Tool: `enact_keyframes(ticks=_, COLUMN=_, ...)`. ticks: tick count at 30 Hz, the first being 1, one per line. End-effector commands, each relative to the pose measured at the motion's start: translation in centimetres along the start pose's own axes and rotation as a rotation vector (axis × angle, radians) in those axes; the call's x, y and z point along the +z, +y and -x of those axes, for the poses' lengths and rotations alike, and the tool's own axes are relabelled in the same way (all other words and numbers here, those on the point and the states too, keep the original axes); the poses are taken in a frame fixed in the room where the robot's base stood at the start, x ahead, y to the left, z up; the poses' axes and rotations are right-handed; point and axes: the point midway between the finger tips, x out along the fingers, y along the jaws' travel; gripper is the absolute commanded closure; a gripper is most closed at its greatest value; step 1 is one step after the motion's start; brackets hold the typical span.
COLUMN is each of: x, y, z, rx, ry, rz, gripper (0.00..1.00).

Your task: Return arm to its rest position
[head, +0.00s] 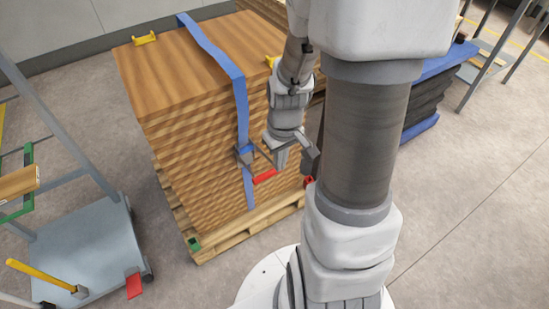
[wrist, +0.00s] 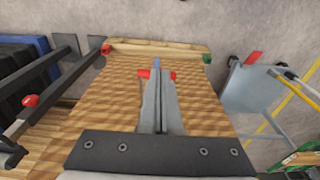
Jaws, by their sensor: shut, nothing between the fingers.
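My arm hangs down in front of a strapped stack of wooden boards (head: 190,130) in the head view. My gripper (head: 279,160) is low beside the stack's near side, close to the blue strap (head: 241,110) and a red handle (head: 265,176). In the wrist view my gripper (wrist: 158,80) is shut and empty, its fingers together in front of the board stack (wrist: 110,100). Red parts (wrist: 145,73) and a bit of blue strap (wrist: 156,63) show around the fingertips. I cannot tell whether the fingers touch them.
The stack stands on a wooden pallet (head: 218,243). A grey cart (head: 80,255) with a yellow-handled tool (head: 40,274) stands at left. A dark stack with blue sheets (head: 435,65) and a metal rack (head: 480,60) stand at the right. Floor (head: 470,200) at the right front is clear.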

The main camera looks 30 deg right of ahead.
Motion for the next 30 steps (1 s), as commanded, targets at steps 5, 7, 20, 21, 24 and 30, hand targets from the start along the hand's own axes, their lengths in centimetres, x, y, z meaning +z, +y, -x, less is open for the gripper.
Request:
enact_keyframes(ticks=5, x=0.6, y=0.0, z=0.7, rx=0.000, ry=0.000, rz=-0.002, gripper=1.00)
enact_keyframes(ticks=7, x=0.6, y=0.0, z=0.8, rx=0.000, ry=0.000, rz=-0.002, gripper=1.00)
enact_keyframes(ticks=20, x=0.6, y=0.0, z=0.7, rx=0.000, ry=0.000, rz=-0.001, gripper=1.00)
enact_keyframes(ticks=21, x=0.6, y=0.0, z=0.8, rx=0.000, ry=0.001, rz=-0.001, gripper=1.00)
enact_keyframes(ticks=24, x=0.3, y=-0.3, z=1.4, rx=0.003, ry=0.010, rz=0.002, gripper=1.00)
enact_keyframes(ticks=30, x=-1.5, y=-3.1, z=6.1, rx=0.019, ry=0.084, rz=0.006, gripper=1.00)
